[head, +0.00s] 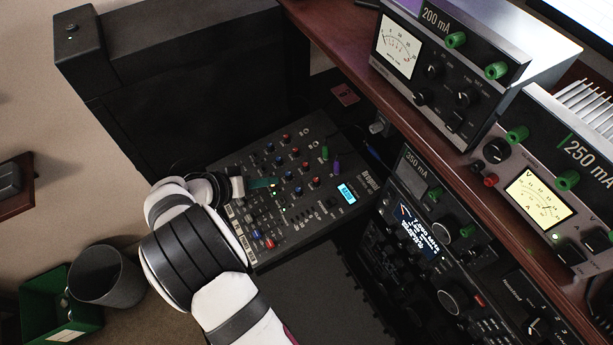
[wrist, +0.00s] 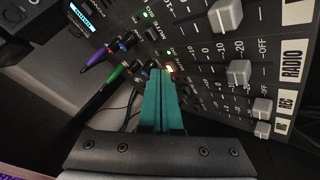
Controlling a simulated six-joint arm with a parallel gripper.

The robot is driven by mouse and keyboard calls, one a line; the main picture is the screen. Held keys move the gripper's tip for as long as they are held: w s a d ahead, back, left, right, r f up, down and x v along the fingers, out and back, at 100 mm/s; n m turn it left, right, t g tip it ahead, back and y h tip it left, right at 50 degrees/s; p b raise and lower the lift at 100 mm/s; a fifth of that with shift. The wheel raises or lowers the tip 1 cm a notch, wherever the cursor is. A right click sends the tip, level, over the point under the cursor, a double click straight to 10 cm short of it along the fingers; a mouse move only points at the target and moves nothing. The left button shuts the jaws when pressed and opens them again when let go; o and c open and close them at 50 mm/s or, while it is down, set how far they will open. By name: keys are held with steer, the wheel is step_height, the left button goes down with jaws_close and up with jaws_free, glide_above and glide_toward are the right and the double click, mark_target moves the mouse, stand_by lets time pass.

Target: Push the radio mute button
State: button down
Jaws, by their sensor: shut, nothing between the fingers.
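The mixer (head: 318,215) is a dark panel with rows of knobs, faders and a blue display. In the wrist view, a white RADIO label (wrist: 292,62) stands at the end of one fader strip, with a grey fader cap (wrist: 238,72) on that strip. My gripper (wrist: 160,72) has teal fingers, pressed together and empty, with the tips at the panel near a glowing orange-white light (wrist: 168,68). The fingers hide the panel just below the tips, so I cannot tell whether they touch a button. In the head view my gripper (head: 277,183) is over the mixer's middle.
Green and purple plugs (wrist: 98,55) stand up from the panel close to the fingertips, with cables. A radio unit (head: 425,235) and the wooden shelf (head: 345,65) with meters are right of the mixer. A black cabinet (head: 200,90) stands behind it.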

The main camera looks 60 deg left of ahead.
steer(key=shift+f, duration=0.1)
steer(key=shift+r, duration=0.8)
